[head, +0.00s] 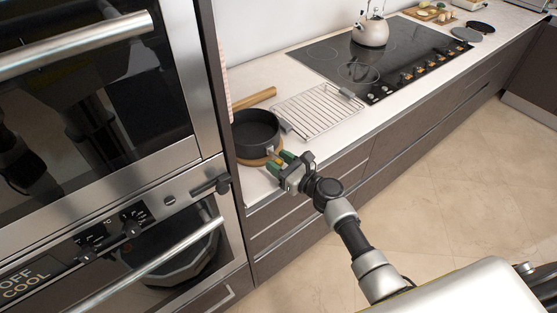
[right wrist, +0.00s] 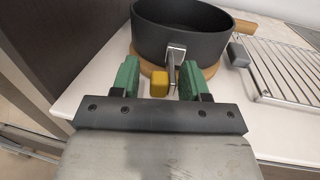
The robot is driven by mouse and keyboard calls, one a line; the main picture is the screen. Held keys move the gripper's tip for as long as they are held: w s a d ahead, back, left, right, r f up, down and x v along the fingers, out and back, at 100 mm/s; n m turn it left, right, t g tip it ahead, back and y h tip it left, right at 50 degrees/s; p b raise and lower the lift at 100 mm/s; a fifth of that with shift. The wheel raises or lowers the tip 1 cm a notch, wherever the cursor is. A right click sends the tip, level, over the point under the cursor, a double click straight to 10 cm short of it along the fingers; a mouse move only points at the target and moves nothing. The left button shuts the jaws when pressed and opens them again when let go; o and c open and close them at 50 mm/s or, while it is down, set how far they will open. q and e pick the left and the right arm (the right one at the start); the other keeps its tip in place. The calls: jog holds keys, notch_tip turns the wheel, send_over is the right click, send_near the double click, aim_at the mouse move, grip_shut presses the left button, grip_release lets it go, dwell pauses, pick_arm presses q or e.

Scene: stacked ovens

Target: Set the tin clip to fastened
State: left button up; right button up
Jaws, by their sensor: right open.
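A dark round tin (head: 256,132) sits on a round wooden board (head: 246,161) near the front edge of the counter. In the right wrist view the tin (right wrist: 180,28) shows a metal clip (right wrist: 177,54) on its near wall, with a lever sticking out toward me and a yellow tip (right wrist: 159,84). My right gripper (head: 283,163) is open. In the wrist view its green fingers (right wrist: 161,78) stand on either side of the yellow tip, with a gap on both sides. Whether the clip is fastened is hard to tell. My left gripper is out of view.
A wire rack (head: 318,110) with dark end grips lies right of the tin. A wooden handle (head: 255,97) lies behind it. A black hob (head: 375,58) with a kettle (head: 370,30) is farther back. Stacked ovens (head: 190,150) rise close on the left.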

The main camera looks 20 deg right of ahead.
jog(key=shift+w+a, duration=0.1)
jog(key=shift+c, duration=0.3)
jog(key=c, duration=0.7)
